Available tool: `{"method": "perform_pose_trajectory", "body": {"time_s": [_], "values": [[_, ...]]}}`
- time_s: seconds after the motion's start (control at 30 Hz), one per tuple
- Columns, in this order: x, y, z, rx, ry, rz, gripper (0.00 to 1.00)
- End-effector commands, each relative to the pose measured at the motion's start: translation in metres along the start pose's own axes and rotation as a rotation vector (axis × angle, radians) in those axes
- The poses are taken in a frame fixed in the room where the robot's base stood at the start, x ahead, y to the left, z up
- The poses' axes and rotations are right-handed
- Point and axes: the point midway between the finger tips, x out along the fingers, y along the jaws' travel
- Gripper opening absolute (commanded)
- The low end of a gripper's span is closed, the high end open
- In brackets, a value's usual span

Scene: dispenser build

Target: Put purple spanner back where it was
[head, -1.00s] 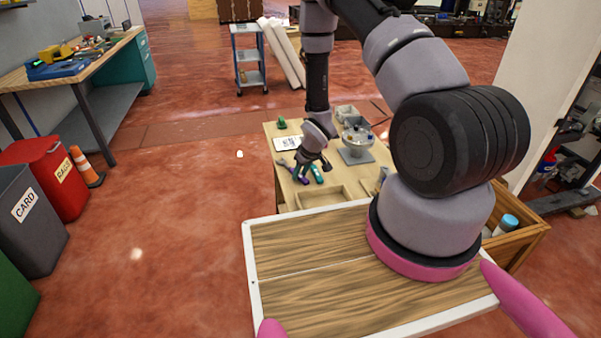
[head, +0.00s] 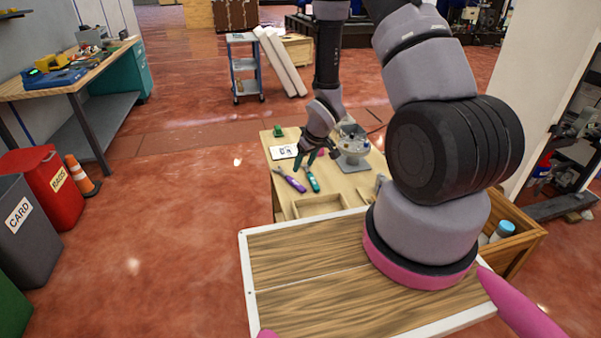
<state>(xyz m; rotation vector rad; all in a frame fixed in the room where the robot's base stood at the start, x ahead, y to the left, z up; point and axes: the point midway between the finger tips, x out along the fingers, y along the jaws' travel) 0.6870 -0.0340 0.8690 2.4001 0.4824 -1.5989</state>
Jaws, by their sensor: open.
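The purple spanner (head: 293,182) lies on the light wooden table, on its left part, slanting with its jaw end toward the upper left. A teal-handled tool (head: 313,181) lies close to its right. My gripper (head: 306,162) is open and empty, just above and beyond the two tools, apart from the spanner. Its fingers point down toward the table.
The table (head: 345,186) also bears a white card (head: 284,152), a green item (head: 278,131), a grey round stand (head: 353,150) and a wooden tray (head: 318,204) at the near edge. A wooden crate (head: 515,245) stands at the right. Open floor lies left.

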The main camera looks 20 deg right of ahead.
Motion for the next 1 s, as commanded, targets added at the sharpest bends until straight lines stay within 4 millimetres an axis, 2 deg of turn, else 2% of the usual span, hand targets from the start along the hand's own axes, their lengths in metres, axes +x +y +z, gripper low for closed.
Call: {"method": "perform_pose_trajectory", "body": {"time_s": [0.13, 0.33, 0.47, 0.57, 0.67, 0.8, 1.0], "values": [[-0.014, 0.0, 0.0, 0.0, 0.0, 0.0, 0.59], [-0.018, 0.0, 0.0, 0.0, 0.0, 0.0, 0.59], [-0.03, 0.005, -0.009, 0.014, 0.007, 0.016, 0.59], [-0.056, 0.014, -0.024, 0.047, 0.02, 0.047, 0.59], [-0.094, 0.024, -0.041, 0.096, 0.034, 0.085, 0.59], [-0.152, 0.035, -0.058, 0.179, 0.054, 0.13, 0.59], [-0.235, 0.038, -0.069, 0.302, 0.087, 0.166, 0.59]]}}
